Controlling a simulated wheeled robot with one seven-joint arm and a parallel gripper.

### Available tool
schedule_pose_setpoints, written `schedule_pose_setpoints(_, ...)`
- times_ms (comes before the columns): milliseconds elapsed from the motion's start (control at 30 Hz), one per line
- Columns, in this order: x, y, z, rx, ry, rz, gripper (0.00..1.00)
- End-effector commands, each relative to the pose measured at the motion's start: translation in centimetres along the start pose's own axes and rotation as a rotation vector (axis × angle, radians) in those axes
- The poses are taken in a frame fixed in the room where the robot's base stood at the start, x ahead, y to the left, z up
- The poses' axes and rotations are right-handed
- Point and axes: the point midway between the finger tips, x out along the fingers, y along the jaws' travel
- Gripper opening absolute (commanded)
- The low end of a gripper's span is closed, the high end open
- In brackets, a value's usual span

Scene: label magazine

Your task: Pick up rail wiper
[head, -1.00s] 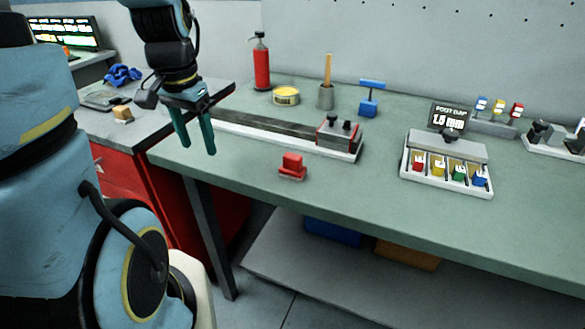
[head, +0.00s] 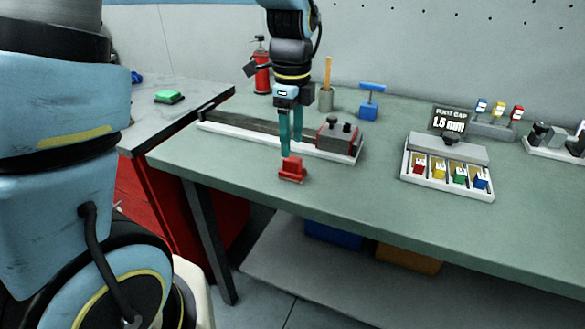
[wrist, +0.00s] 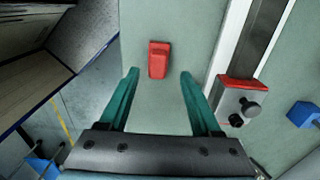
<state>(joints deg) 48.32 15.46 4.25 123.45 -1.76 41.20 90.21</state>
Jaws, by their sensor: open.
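A small red block with a raised grip (head: 291,172), which I take to be the rail wiper, stands on the green bench near its front edge. My gripper (head: 290,151) is open and empty, pointing down just above it. In the wrist view the red block (wrist: 158,60) shows between and slightly beyond the tips of my two teal fingers (wrist: 160,73). The fingers do not appear to touch it. The head view does not show the exact height gap.
A long rail with a grey-and-red carriage (head: 338,137) lies behind the block. A blue T-handled tool (head: 369,103), a cup with a stick (head: 327,98) and a red bottle (head: 262,75) stand further back. A white tray (head: 405,172) of coloured pieces is to the right.

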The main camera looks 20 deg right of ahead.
Motion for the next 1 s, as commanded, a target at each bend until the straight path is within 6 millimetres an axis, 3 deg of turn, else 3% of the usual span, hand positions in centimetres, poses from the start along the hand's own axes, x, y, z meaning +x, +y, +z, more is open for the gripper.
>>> schedule_pose_setpoints(167, 1.1, 0.1, -0.1, 0.0, -0.001, 0.002, 0.65)
schedule_pose_setpoints(500, 5.3, 0.4, -0.2, -0.003, -0.001, 0.002, 0.65)
schedule_pose_setpoints(767, 5.7, 0.3, -0.2, -0.003, -0.001, -0.001, 0.65)
schedule_pose_setpoints(1000, 5.6, 0.3, -0.2, -0.003, -0.001, -0.001, 0.39)
